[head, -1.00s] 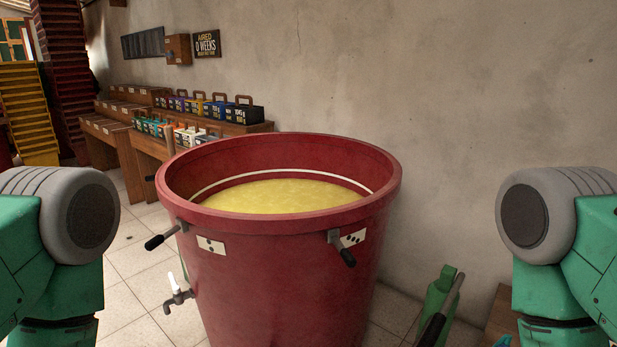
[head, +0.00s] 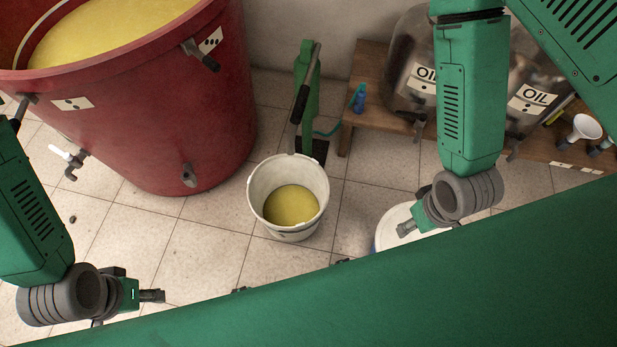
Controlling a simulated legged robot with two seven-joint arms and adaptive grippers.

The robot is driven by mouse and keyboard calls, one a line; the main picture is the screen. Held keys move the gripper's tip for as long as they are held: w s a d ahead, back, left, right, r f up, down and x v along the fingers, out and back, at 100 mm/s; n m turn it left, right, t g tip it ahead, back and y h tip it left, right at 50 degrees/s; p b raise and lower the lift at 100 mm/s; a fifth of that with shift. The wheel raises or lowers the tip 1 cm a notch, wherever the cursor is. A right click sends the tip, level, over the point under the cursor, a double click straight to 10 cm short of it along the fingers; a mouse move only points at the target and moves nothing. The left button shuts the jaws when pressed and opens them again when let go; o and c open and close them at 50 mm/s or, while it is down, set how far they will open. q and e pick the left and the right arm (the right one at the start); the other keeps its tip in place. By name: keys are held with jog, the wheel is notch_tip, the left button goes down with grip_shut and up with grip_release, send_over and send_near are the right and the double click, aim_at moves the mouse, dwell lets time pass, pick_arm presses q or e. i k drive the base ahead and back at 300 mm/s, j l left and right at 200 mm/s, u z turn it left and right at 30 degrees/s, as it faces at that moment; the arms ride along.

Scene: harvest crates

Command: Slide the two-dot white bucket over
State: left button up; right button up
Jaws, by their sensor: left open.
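A white bucket (head: 284,172) with yellow liquid inside stands upright on the tiled floor, right of the red vat. I cannot make out dots on it. A second white round thing with a blue edge (head: 386,232) is partly hidden under my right gripper and my green body; I cannot tell if it is a bucket. My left gripper (head: 152,296) is open and empty at the lower left, well apart from the white bucket. My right gripper (head: 404,228) is to the right of the bucket, over the second white thing; its jaws are too unclear to read.
The large red vat (head: 170,110) of yellow liquid fills the upper left, with dotted labels and a tap (head: 72,165). A green long-handled tool (head: 308,95) stands behind the bucket. A low wooden bench (head: 368,105) holds oil containers (head: 408,65), a blue bottle (head: 359,98) and a funnel (head: 586,127).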

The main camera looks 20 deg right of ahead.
aim_at(284, 192)
jog(key=z, duration=0.25)
jog(key=j+z, duration=0.65)
jog(key=z, duration=0.15)
jog(key=j+z, duration=0.4)
